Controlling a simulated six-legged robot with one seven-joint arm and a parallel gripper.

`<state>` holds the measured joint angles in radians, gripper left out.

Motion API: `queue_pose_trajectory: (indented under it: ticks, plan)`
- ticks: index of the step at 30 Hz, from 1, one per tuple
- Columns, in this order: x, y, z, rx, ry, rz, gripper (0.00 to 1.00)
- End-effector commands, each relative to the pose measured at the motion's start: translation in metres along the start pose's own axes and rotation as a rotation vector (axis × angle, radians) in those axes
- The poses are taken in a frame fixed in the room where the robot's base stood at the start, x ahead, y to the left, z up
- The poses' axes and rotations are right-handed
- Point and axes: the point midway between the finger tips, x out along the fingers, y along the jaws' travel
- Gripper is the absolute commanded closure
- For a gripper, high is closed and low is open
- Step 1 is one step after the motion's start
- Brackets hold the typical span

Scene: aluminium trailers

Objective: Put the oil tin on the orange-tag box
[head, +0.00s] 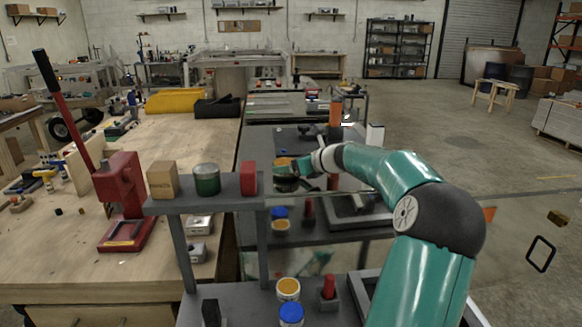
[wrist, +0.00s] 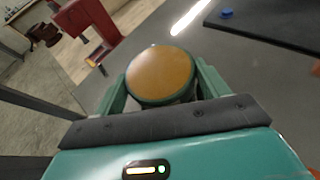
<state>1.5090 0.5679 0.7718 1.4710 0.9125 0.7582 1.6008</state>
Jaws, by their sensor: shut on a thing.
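My gripper (wrist: 163,88) is shut on a round tin (wrist: 160,75), apparently the oil tin. Its flat orange-brown top faces the wrist camera, with a green finger on each side. In the head view my gripper (head: 288,172) is beyond the raised grey shelf, to the right of the red block. The tin's orange top (head: 283,161) shows there, its sides partly hidden by my fingers. I cannot tell what lies directly beneath it. No box with a clear orange tag can be made out for certain.
The grey shelf (head: 212,204) carries a brown box (head: 162,181), green tin (head: 207,180) and red block (head: 249,178). Below stand a yellow-topped tin (head: 288,289), blue-topped tin (head: 291,314) and red-topped piece (head: 328,287). A red lever press (head: 122,190) stands left on the wooden bench.

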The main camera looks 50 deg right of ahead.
Motion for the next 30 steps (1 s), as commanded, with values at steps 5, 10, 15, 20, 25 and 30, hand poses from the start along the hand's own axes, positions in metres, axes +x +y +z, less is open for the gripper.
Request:
queue_pose_trajectory:
  ticks: [5,10,15,20,25,30]
  plan:
    - [0.002,-0.001,-0.004,-0.003,-0.002,-0.002,0.56]
    - [0.003,-0.002,-0.005,-0.002,-0.001,-0.002,0.56]
    - [0.003,-0.002,-0.005,-0.001,-0.001,-0.001,0.17]
    - [0.003,-0.002,-0.005,-0.001,-0.001,-0.001,0.17]
    - [-0.007,-0.002,-0.004,-0.001,0.000,-0.003,0.17]
    - [-0.039,-0.003,-0.003,-0.002,0.001,-0.007,0.17]
